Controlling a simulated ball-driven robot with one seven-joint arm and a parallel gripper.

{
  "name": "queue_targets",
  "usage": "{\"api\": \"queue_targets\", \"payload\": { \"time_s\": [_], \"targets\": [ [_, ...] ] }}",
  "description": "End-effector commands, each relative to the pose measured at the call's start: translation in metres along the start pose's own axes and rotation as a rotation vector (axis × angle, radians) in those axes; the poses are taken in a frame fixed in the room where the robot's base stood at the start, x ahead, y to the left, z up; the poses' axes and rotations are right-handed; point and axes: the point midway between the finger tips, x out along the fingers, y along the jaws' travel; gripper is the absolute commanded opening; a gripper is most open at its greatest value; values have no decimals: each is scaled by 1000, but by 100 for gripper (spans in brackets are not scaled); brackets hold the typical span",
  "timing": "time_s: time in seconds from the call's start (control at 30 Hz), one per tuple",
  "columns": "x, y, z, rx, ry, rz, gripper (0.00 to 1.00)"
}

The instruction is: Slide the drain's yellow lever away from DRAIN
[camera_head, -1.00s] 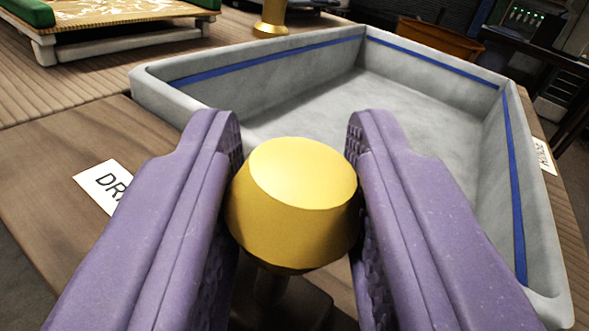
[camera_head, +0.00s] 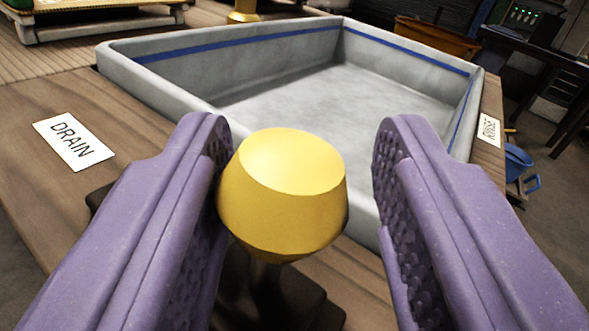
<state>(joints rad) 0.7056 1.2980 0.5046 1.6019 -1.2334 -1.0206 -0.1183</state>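The yellow knob of the drain lever (camera_head: 282,195) stands between the two purple fingers of my gripper (camera_head: 300,165). The left finger is against or very close to the knob. A clear gap shows between the knob and the right finger, so the gripper is open around it. The dark stem and base below the knob are partly hidden. The white DRAIN label (camera_head: 74,141) lies on the wooden table to the left of my left finger and is fully readable.
A grey basin (camera_head: 180,95) with a blue stripe inside stands just beyond the knob. A second white label (camera_head: 489,130) lies on the table at its right. A blue bucket (camera_head: 517,162) is on the floor at the right. Bare wood shows at left.

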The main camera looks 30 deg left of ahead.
Motion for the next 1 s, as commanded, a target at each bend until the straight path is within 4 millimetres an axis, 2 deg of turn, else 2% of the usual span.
{"api": "queue_targets", "payload": {
  "time_s": [0.37,0.73,0.83,1.0],
  "targets": [
    [-4,-1,-1,1,1,-2,56],
    [-66,1,-2,1,0,0,56],
    [-75,0,-1,1,0,0,56],
    [-78,0,0,0,1,-1,56]
  ]
}}
